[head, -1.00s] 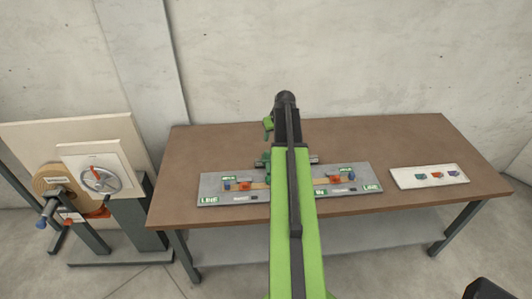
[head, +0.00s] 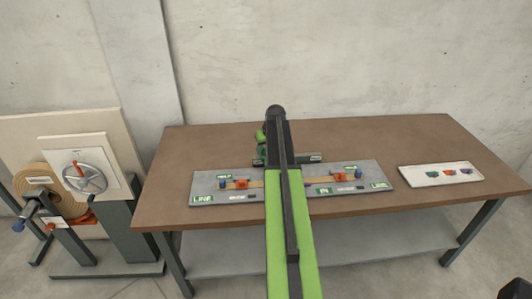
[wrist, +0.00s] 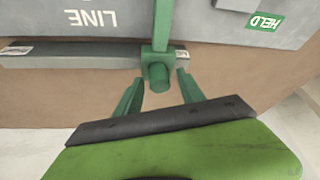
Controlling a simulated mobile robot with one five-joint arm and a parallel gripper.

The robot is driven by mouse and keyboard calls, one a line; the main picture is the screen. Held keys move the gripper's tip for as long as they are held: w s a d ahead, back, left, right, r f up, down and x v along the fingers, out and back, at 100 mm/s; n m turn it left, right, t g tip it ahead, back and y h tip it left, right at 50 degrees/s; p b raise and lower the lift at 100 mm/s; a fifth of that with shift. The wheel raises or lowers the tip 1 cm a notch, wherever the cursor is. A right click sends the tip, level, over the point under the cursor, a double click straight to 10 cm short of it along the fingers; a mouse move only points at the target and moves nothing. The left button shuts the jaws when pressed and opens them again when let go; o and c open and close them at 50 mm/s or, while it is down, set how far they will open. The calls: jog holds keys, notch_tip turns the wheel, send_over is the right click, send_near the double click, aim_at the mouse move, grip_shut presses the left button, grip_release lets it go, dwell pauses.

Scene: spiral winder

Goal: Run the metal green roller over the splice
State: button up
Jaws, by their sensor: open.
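The green roller (wrist: 158,73) shows in the wrist view as a round green end with a green shaft running up over a grey bar (wrist: 70,57). My gripper (wrist: 160,77) is open, with one green finger on each side of the round end. I cannot tell if either finger touches it. In the head view a green part of the roller (head: 261,158) shows just left of my arm; my arm hides the rest. The tan strip (head: 256,183) lies along the grey board (head: 215,190). The splice is not visible; my arm covers the strip's middle.
Orange and blue clamps (head: 241,184) sit towards both ends of the board. A white tray (head: 441,178) with several coloured pieces lies at the right on the brown table (head: 400,145). A reel stand with a handwheel (head: 85,178) is at the left. A wall stands behind.

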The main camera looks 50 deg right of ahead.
grip_shut()
dwell(1.3)
